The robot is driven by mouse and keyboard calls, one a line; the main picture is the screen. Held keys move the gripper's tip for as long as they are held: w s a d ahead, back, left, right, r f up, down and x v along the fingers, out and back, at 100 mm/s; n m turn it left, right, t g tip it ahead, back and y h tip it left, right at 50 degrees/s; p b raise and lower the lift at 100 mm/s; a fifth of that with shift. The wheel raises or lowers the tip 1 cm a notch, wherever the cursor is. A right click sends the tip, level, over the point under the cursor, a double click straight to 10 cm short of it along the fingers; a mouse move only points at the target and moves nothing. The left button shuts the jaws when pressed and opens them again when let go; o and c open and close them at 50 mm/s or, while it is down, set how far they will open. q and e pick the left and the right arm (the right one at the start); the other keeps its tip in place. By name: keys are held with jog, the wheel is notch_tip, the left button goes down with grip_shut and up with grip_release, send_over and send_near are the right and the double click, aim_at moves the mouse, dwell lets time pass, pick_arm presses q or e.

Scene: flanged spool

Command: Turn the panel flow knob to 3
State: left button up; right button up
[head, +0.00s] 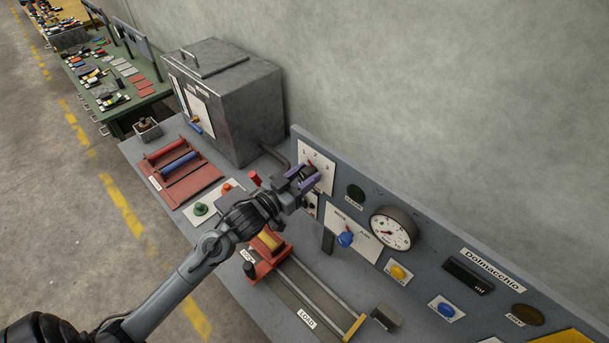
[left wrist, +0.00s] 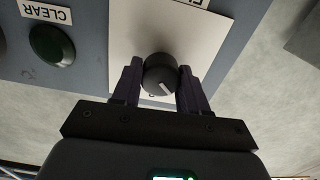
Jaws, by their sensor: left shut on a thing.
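The flow knob (left wrist: 160,72) is a dark round knob with a white pointer line, on a white plate (left wrist: 135,25) on the panel. In the left wrist view it sits between the two purple-grey fingers of my left gripper (left wrist: 159,80), which is shut on it. In the head view my left gripper (head: 303,180) reaches the white dial plate (head: 318,166) at the panel's left end and covers most of the knob. A few small numerals show along the plate's top, but which one the pointer meets cannot be told. My right gripper is not in view.
The grey panel (head: 440,240) also carries a dark green button (head: 355,192), a blue knob (head: 345,239), a round gauge (head: 393,229) and yellow and blue buttons. A metal box (head: 235,100) stands to the left. A red-ended slide fixture (head: 300,285) lies below my left arm.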

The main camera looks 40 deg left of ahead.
pick_arm(q)
jog(key=shift+r, duration=0.15)
jog(key=m, duration=0.4)
jog(key=shift+d+p, duration=0.1)
jog(key=shift+p, duration=0.3)
jog(key=m, duration=0.5)
jog(key=shift+d+m, duration=0.1)
jog(key=shift+m, duration=0.3)
jog(key=m, duration=0.4)
jog(key=m+b, duration=0.1)
jog(key=m, duration=0.4)
jog(key=shift+d+m, duration=0.1)
jog(key=shift+m, duration=0.3)
